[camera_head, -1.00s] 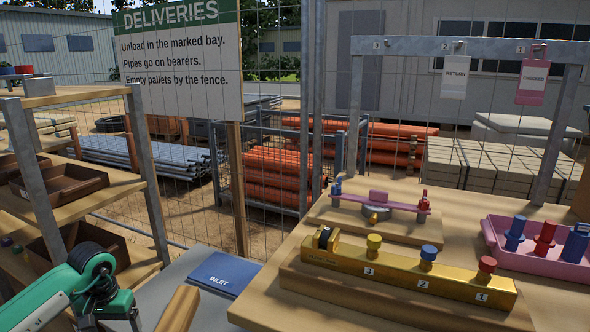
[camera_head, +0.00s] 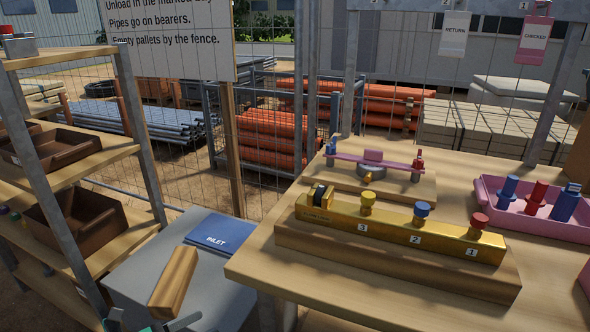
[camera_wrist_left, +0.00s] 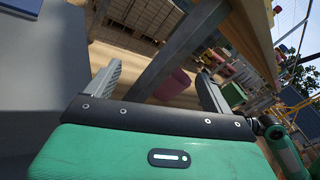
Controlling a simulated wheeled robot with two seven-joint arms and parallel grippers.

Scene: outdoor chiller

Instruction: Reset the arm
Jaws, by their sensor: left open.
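My left gripper (camera_wrist_left: 158,92) shows in the left wrist view with its two grey fingers spread apart and nothing between them. In the head view only a small sliver of my left arm may show at the bottom left edge. My right gripper is in neither view.
A wooden bench (camera_head: 262,262) holds a yellow manifold (camera_head: 330,215) with yellow, blue and red knobs, and a pink tray (camera_head: 487,207) at the right. A grey box top (camera_head: 130,285) carries a blue INLET plate (camera_head: 218,236) and a wooden block (camera_head: 173,282). Wooden shelving (camera_head: 100,160) stands left.

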